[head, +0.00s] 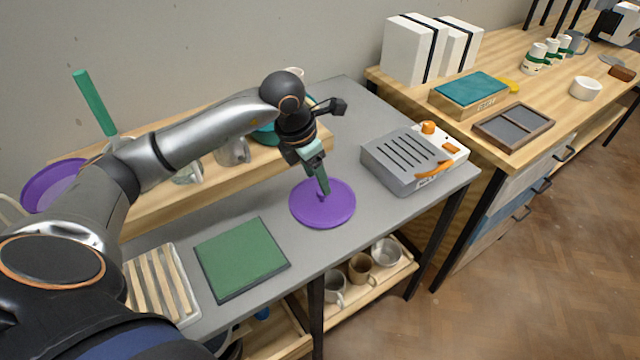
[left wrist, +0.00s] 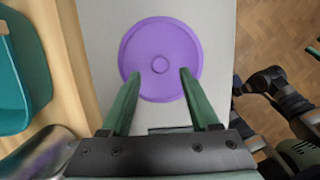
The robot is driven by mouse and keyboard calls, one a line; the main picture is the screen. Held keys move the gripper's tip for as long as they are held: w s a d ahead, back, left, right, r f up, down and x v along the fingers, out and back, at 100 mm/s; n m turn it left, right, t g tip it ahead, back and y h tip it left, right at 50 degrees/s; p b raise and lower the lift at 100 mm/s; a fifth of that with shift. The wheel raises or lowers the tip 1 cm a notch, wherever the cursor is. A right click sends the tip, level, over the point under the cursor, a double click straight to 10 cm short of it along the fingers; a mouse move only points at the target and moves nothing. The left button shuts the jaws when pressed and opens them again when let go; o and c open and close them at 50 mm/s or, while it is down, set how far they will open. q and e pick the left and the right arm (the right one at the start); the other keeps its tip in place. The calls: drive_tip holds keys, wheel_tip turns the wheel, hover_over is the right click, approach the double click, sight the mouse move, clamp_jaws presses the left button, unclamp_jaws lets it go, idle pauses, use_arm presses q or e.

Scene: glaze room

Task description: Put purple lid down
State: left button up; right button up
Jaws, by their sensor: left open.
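The purple lid (head: 335,213) lies flat on the grey table (head: 350,100), right of the green mat. In the left wrist view the lid (left wrist: 160,35) shows whole, with a small round knob at its middle. My left gripper (head: 324,192) points down over the lid. In the left wrist view its two green fingers (left wrist: 157,72) are spread apart on either side of the knob, with nothing between them. I cannot tell whether the fingertips touch the lid. In the left wrist view, what seems to be part of my right arm (left wrist: 280,95) shows at the right.
A green mat (head: 240,257) and a slatted rack (head: 165,285) lie left of the lid. A grey slotted device (head: 402,160) stands to the right. A wooden shelf (head: 150,207) with mugs runs behind. Another purple round thing (head: 48,187) is at the far left.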

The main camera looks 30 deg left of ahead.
use_arm(q)
drive_tip(key=v, duration=0.7)
drive_tip(key=shift+s+r, duration=0.15)
drive_tip(key=shift+r, duration=0.2)
